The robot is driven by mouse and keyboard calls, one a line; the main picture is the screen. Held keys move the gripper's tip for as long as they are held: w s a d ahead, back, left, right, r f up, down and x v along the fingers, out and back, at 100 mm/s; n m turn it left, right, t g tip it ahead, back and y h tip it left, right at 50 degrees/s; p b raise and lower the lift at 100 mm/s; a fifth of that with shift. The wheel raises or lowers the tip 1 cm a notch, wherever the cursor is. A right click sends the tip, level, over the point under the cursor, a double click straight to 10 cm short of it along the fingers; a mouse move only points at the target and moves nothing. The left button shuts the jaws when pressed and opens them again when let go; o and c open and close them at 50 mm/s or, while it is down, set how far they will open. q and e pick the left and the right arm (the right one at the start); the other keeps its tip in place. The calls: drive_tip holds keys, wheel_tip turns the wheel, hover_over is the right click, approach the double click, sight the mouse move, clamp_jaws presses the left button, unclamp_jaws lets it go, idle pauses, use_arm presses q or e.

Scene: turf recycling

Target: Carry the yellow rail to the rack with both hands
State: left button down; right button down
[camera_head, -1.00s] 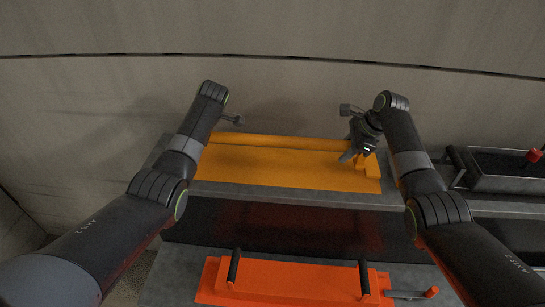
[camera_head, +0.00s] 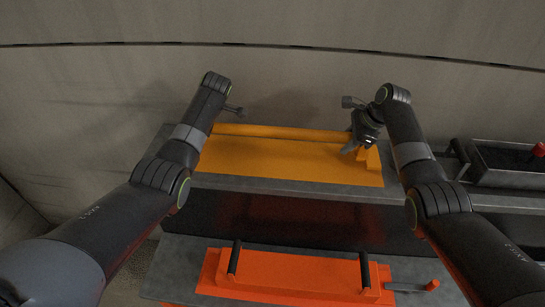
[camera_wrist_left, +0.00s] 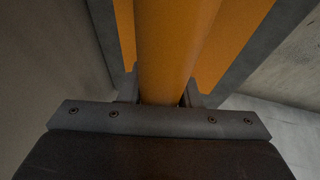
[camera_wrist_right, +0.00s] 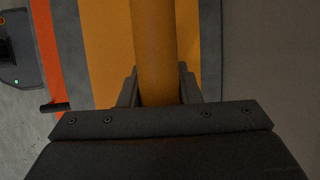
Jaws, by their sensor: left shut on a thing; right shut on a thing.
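The yellow rail (camera_head: 280,133) is a long round bar lying along the back of a flat yellow-orange bed (camera_head: 290,165) with a raised block (camera_head: 369,160) at its right end. I cannot tell whether the rail rests on the bed or hangs just above it. My right gripper (camera_head: 355,143) is shut on the rail near its right end. My left gripper is mostly hidden behind its arm in the head view. The left wrist view shows its fingers (camera_wrist_left: 160,92) shut around the rail (camera_wrist_left: 175,45). The right wrist view shows the same grip (camera_wrist_right: 158,92). I cannot tell which thing is the rack.
The bed stands on a grey bench (camera_head: 300,190) against a plain wall. A dark belt-like strip (camera_head: 290,220) runs in front. Nearer is an orange frame (camera_head: 295,275) with two black handles. A grey tray with a red knob (camera_head: 538,150) is at the right.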

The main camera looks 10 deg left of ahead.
use_arm(q)
drive_tip(key=shift+f, duration=0.55)
use_arm(e)
drive_tip(key=shift+f, duration=0.55)
use_arm(q)
drive_tip(key=shift+f, duration=0.65)
use_arm(e)
drive_tip(key=shift+f, duration=0.7)
use_arm(q)
drive_tip(key=c, duration=1.5)
unclamp_jaws()
drive_tip(key=shift+f, duration=0.25)
use_arm(e)
drive_tip(key=c, duration=1.5)
unclamp_jaws()
drive_tip(key=shift+f, duration=0.2)
use_arm(q)
drive_tip(key=o, duration=0.4)
drive_tip(key=shift+s+r, duration=0.15)
drive_tip(key=shift+s, duration=0.05)
use_arm(e)
drive_tip(key=o, duration=0.4)
drive_tip(key=shift+s+r, duration=0.15)
drive_tip(key=shift+s, duration=0.05)
use_arm(q)
drive_tip(key=shift+o, duration=0.2)
use_arm(e)
drive_tip(key=shift+o, duration=0.2)
